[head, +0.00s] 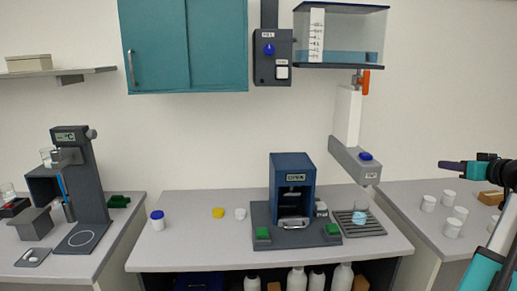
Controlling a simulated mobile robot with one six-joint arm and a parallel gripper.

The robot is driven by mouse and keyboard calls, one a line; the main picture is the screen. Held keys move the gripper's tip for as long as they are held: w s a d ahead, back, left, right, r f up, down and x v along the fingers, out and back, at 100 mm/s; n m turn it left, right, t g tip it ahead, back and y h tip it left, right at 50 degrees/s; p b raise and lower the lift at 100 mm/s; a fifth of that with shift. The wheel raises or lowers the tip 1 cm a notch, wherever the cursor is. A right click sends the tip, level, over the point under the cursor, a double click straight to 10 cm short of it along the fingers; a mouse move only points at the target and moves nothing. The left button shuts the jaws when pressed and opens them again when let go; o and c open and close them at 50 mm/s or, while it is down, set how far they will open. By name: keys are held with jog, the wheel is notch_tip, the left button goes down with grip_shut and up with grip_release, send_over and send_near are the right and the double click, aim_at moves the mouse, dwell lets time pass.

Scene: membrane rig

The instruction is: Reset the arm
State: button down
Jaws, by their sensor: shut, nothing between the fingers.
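My gripper (445,165) is at the right edge of the head view, raised above the right bench (405,204). It points left, with a dark purple tip, and is shut and empty. My arm enters from the lower right corner, and part of it lies outside the picture. The gripper touches nothing that I can see.
White cups (453,228) stand on the right bench below my gripper. The middle bench holds a blue press-like device (292,185) and a beaker on a drain tray (376,230). A water tank (340,37) and teal cabinet (184,45) hang above. The left bench holds a grey instrument (85,185).

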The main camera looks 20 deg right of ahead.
jog(key=w+a+f+g+y+b, duration=0.1)
jog(key=w+a+f, duration=0.5)
jog(key=f, duration=0.8)
jog(key=w+a+f+g+y+b, duration=0.1)
jog(key=w+a+f+g+y, duration=0.2)
jog(key=f, duration=1.1)
jog(key=w+a+f+g+y+b, duration=0.1)
jog(key=w+a+f+g+y, duration=0.1)
jog(key=w+a+f, duration=0.7)
jog(key=shift+w+a+f, duration=0.2)
jog(key=shift+a+f, duration=1.15)
jog(key=shift+f, duration=0.1)
jog(key=shift+w+a+f, duration=0.2)
jog(key=shift+a+f, duration=1.1)
jog(key=shift+f, duration=0.15)
jog(key=s+a+f+g+y+b, duration=0.25)
jog(key=a+f+g, duration=0.25)
jog(key=a+f, duration=1.6)
jog(key=s+a+f+n+g+h+b, duration=0.15)
jog(key=s+a+f+g, duration=0.25)
jog(key=s+a+f, duration=0.7)
jog(key=s+a+f+n+g+h+b, duration=0.1)
jog(key=s+a+f, duration=0.3)
jog(key=s, duration=0.5)
jog(key=s+a+f+n+g+h+b, duration=0.1)
jog(key=s+a+f+g+h, duration=0.1)
jog(key=s+f, duration=0.6)
jog(key=shift+s+a+f+g, duration=0.4)
jog(key=shift+a+f+g, duration=0.4)
jog(key=shift+a, duration=0.4)
